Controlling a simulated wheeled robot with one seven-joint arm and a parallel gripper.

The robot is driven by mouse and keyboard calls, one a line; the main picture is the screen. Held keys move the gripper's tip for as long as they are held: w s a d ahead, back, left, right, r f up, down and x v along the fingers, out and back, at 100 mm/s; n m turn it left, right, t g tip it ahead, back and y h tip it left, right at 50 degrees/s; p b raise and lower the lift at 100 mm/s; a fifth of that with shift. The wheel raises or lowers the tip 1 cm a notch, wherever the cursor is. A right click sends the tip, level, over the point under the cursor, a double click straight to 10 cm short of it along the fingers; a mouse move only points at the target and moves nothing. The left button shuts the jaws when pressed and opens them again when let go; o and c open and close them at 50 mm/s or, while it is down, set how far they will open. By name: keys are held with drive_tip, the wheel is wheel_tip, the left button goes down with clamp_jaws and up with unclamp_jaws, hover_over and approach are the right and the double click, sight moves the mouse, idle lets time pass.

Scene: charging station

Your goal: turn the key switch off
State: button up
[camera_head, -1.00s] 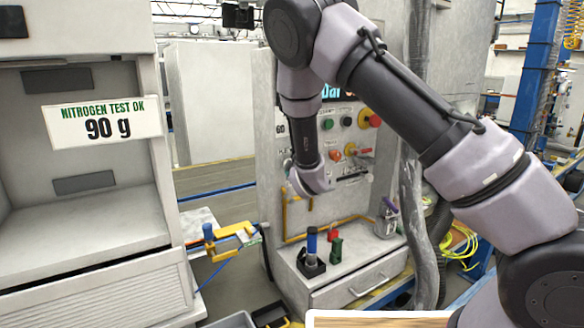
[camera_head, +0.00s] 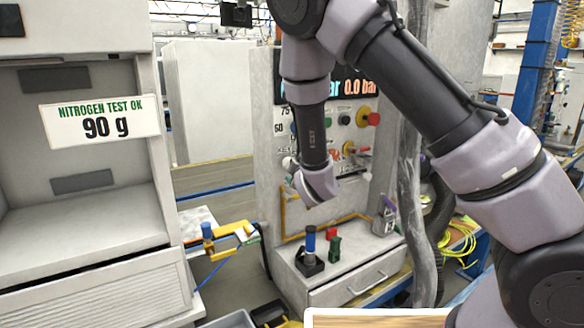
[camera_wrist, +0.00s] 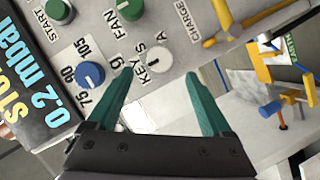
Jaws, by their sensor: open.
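The key switch (camera_wrist: 159,58) is a pale round knob on the grey control panel (camera_wrist: 185,50), beside the "KEY S" lettering in the wrist view. My gripper (camera_wrist: 159,73) is open and empty, with its two green fingers apart and pointing at the panel. In this view the key switch lies between the fingertips; how far off the panel is I cannot tell. In the head view my arm covers the key switch, and the gripper fingers cannot be made out.
A blue knob (camera_wrist: 90,75) sits left of the key switch, with green buttons (camera_wrist: 130,9) above. A yellow pipe (camera_wrist: 265,20) runs at upper right. In the head view, a red button (camera_head: 374,119) is on the panel and a drawer unit (camera_head: 350,290) stands below.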

drive_tip(key=v, duration=0.3)
drive_tip(key=s+d+r+m+g+h, duration=0.1)
drive_tip(key=s+d+r+m+g, duration=0.15)
drive_tip(key=d+r+m, duration=0.55)
drive_tip(key=s+d+r+m+g, duration=0.25)
drive_tip(key=d+r+m, duration=0.3)
drive_tip(key=d, duration=0.45)
drive_tip(key=s+d+r+m+g, duration=0.1)
drive_tip(key=s+d+r, duration=0.3)
drive_tip(key=s, duration=0.6)
drive_tip(key=s+d+r+m+g+h, duration=0.1)
drive_tip(key=s+d+r+m, duration=0.3)
drive_tip(key=s, duration=0.7)
drive_tip(key=shift+d+r+g, duration=0.4)
drive_tip(key=shift+d+r, duration=0.2)
drive_tip(key=shift+r, duration=0.1)
